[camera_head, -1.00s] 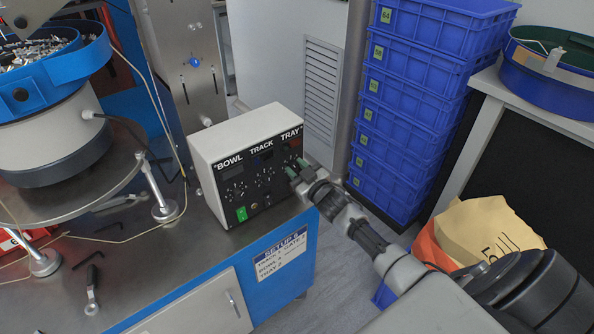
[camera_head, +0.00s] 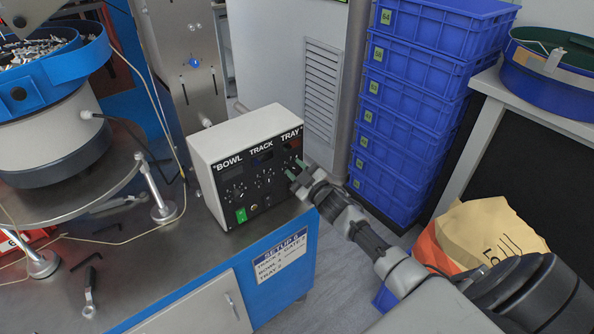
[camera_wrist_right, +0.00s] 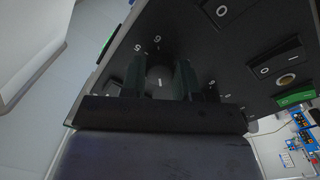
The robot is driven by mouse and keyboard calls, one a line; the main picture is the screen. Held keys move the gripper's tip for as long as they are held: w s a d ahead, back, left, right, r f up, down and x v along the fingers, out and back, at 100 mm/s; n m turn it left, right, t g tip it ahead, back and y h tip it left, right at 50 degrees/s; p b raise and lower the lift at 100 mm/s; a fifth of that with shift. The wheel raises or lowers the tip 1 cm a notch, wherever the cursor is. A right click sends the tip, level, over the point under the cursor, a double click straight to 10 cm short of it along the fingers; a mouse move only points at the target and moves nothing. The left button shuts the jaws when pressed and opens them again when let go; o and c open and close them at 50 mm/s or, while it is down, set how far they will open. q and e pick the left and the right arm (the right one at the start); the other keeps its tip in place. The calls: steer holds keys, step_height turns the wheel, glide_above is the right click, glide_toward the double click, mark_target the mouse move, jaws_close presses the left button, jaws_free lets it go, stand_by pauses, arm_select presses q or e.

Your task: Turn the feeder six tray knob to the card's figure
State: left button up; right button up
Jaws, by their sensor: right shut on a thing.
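The controller box (camera_head: 248,165) stands on the metal bench, its black front panel marked BOWL, TRACK and TRAY. My right gripper (camera_head: 297,174) reaches in from the right to the panel's TRAY side. In the right wrist view its fingers (camera_wrist_right: 160,82) are shut on the tray knob (camera_wrist_right: 159,78), one on each side. The knob's face carries a white line, and printed figures such as 5 and 6 show around it. The setup card (camera_head: 282,256) is on the blue bench front below; its TRAY line is small and seems to read 2.
A green switch (camera_head: 241,214) is at the panel's lower left. Blue crates (camera_head: 405,130) are stacked behind my right arm. A paper bag (camera_head: 487,232) is at the right.

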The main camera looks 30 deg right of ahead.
steer(key=o, duration=0.9)
steer(key=shift+s, duration=0.1)
steer(key=s, duration=1)
steer(key=shift+s+d+f, duration=0.15)
steer(key=shift+s+d, duration=0.1)
steer(key=shift+s, duration=0.05)
steer(key=shift+f, duration=0.1)
steer(key=s+a+f+m+g+h, duration=0.15)
steer(key=s+f+g, duration=0.5)
steer(key=f, duration=0.85)
steer(key=s+a+f+m+g+h, duration=0.1)
steer(key=s+a+f+m+g, duration=0.2)
steer(key=s+f, duration=0.95)
steer(key=s+a+f+g, duration=0.2)
steer(key=s+f, duration=0.3)
steer(key=s, duration=0.3)
steer(key=s+a+f+g+y, duration=0.1)
steer(key=s+a+f+g, duration=0.2)
steer(key=s+f, duration=0.3)
steer(key=s+a+f+g, duration=0.3)
steer(key=s+a+f, duration=0.2)
steer(key=s, duration=0.4)
steer(key=shift+s+f+m+y+p, duration=0.25)
steer(key=shift+s+f+p, duration=0.1)
steer(key=shift+s+f, duration=0.05)
